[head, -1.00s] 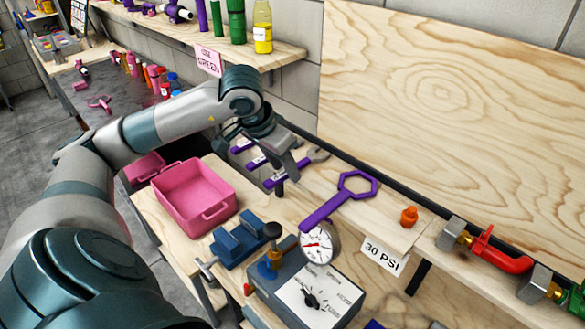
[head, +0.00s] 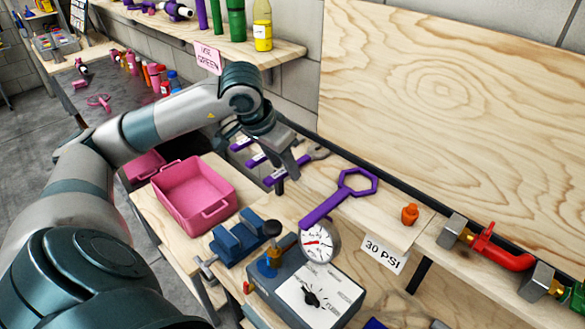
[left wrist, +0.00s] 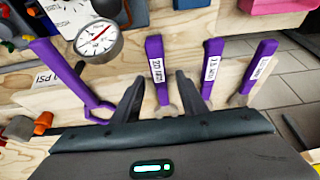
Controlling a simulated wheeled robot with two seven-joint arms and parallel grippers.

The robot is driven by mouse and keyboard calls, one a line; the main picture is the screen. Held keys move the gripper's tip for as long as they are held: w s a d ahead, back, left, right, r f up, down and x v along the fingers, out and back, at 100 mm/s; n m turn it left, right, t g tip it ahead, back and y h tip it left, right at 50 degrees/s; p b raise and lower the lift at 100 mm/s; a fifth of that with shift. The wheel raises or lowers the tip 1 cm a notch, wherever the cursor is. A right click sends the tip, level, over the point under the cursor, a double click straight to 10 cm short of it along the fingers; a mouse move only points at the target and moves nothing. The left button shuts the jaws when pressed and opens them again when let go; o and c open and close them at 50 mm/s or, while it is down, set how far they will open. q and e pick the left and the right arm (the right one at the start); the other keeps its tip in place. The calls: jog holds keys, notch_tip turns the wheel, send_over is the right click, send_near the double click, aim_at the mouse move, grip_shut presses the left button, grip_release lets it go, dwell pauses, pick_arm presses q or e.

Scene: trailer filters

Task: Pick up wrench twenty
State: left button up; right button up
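Wrench twenty, with a purple handle and a white label reading 20, lies on the wooden shelf; its handle (left wrist: 156,58) shows in the left wrist view, and part of it (head: 272,181) shows beside my gripper in the head view. My left gripper (left wrist: 160,77) is open, with one finger on each side of this wrench and gaps visible. In the head view the left gripper (head: 288,172) hangs over the wrench row and hides part of it. The wrench's grey head is partly hidden by my gripper. My right gripper is not in view.
Two more labelled purple wrenches (left wrist: 211,65) (left wrist: 260,70) lie alongside, the nearer one close to a finger. A large purple ring wrench (head: 340,196) lies on the other side. A pressure gauge (head: 320,243), blue vise (head: 240,243) and pink bin (head: 222,209) stand nearby.

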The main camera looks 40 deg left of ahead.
pick_arm(q)
jog(key=shift+f+b, duration=0.1)
jog(key=shift+b, duration=0.2)
jog(key=shift+c, duration=0.6)
grip_shut()
